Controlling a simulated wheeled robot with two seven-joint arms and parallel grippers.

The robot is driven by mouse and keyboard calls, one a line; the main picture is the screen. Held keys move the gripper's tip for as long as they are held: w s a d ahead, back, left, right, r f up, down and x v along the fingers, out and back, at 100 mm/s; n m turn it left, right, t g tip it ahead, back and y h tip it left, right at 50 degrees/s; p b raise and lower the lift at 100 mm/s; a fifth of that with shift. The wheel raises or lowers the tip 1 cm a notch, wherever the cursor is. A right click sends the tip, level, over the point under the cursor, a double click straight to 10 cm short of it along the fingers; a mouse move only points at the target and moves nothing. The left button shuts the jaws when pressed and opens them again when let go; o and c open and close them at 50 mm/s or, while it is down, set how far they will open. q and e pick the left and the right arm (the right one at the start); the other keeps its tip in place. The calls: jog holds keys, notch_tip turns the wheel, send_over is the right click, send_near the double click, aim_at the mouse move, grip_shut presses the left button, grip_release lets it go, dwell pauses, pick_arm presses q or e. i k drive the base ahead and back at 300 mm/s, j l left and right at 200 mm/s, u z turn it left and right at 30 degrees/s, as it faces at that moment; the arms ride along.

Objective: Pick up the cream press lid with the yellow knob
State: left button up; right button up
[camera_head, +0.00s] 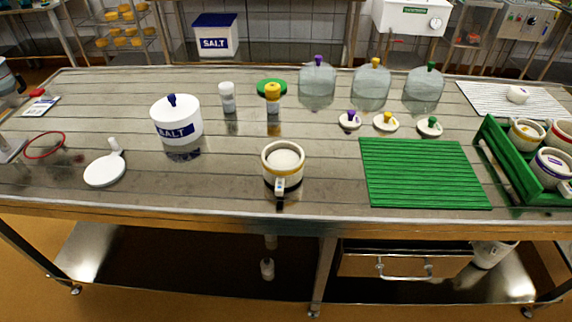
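The cream press lid with the yellow knob (386,125) lies flat on the steel table, knob up, right of centre. It is the middle one of a row of 3 small lids. The lid with the purple knob (350,122) is to its left and the lid with the green knob (429,128) to its right, with small gaps between them. Neither of my grippers can be made out in this view.
Clear domes (370,90) stand behind the lids. A green ribbed mat (420,172) lies in front. A green crate (494,160) holding moulds is at right. A cream mould (283,170) stands at centre, a salt pot (177,122) at left. The table between them is mostly clear.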

aim_at(385, 123)
jog(key=i+l+z, duration=0.1)
jog(key=l, duration=0.3)
jog(key=l+z, duration=0.1)
jog(key=l, duration=0.3)
jog(key=i+l+z, duration=0.1)
jog(key=l, duration=0.25)
jog(key=i+l+z, duration=0.1)
jog(key=l, duration=0.3)
jog(key=i+l+z, duration=0.1)
jog(key=i+l, duration=0.15)
jog(key=l, duration=0.1)
